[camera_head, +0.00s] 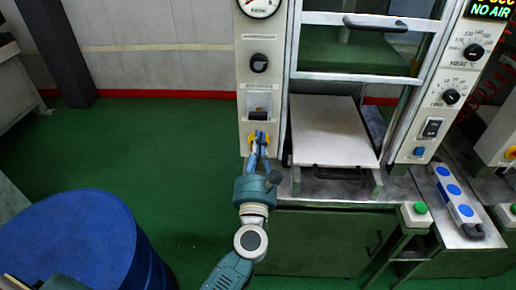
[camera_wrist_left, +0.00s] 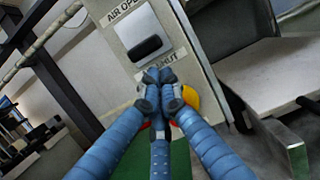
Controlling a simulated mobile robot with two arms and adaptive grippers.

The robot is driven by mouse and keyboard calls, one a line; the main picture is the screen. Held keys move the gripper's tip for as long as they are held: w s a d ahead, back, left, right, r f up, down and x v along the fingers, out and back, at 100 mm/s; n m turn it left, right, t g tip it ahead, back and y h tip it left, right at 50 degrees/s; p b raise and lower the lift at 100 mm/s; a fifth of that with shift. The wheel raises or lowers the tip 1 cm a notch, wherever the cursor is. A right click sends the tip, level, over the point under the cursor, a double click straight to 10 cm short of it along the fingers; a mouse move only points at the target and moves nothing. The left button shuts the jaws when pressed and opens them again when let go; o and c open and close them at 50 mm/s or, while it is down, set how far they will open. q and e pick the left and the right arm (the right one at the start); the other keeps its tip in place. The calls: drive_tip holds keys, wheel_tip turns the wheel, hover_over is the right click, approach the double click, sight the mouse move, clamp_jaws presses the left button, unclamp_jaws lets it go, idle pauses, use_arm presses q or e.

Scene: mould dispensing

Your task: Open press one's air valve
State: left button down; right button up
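Press one's air valve (camera_head: 258,106) is on the narrow left panel of the press. Its black handle (camera_head: 258,116) sits low in a pale recess. In the left wrist view the handle (camera_wrist_left: 145,48) lies crosswise between an "AIR OPEN" label and a partly hidden "SHUT" label. My left gripper (camera_head: 260,140) is in front of the panel, just below the valve. Its blue fingers are drawn together at the tips (camera_wrist_left: 160,82), with nothing seen between them. They are apart from the handle in the picture. My right gripper is not in view.
A yellow-and-red button (camera_head: 250,140) is partly hidden behind my left fingers. A dark knob (camera_head: 259,63) is above the valve. A pale plate (camera_head: 333,130) lies in the press opening. The display (camera_head: 490,10) reads "NO AIR". A blue drum (camera_head: 70,245) stands lower left; green floor between is clear.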

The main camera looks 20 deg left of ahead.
sight(260, 116)
use_arm(q)
drive_tip(key=shift+p+x, duration=0.3)
drive_tip(key=shift+x, duration=1.25)
drive_tip(key=shift+r, duration=0.1)
wheel_tip(260, 116, up, 5)
drive_tip(key=p, duration=0.4)
drive_tip(key=shift+f, duration=0.25)
